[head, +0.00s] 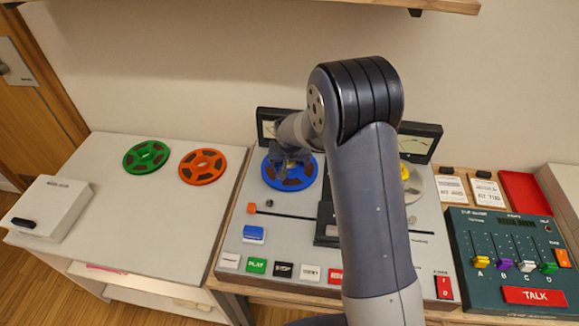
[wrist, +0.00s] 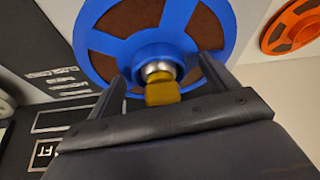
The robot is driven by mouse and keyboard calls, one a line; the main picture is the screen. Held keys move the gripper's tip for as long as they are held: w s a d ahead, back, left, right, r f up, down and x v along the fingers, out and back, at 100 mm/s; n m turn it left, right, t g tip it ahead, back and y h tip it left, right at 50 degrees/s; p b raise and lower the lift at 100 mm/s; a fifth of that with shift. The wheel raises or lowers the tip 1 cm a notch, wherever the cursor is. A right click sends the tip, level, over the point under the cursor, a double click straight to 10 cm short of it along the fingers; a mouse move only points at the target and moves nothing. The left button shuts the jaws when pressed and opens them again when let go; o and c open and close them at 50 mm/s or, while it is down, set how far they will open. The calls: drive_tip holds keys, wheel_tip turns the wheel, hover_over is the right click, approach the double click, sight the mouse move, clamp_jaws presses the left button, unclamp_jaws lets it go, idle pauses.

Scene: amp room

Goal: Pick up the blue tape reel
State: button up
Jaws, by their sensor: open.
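The blue tape reel (head: 299,179) lies on the left spindle of the tape machine, partly hidden by my gripper and arm in the head view. In the wrist view the blue reel (wrist: 195,22) fills the upper middle, with a metal spindle and a yellow-brown knob (wrist: 162,90) at its hub. My gripper (wrist: 160,75) is open, its two fingers on either side of the hub and knob. I cannot tell whether the fingers touch the reel. In the head view my gripper (head: 288,160) is over the reel.
A green reel (head: 146,157) and an orange reel (head: 202,166) lie on the white table to the left, beside a white box (head: 50,207). The machine's coloured buttons (head: 256,265) line its front edge. A teal talk panel (head: 510,260) stands at the right.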

drive_tip(key=c, duration=1.3)
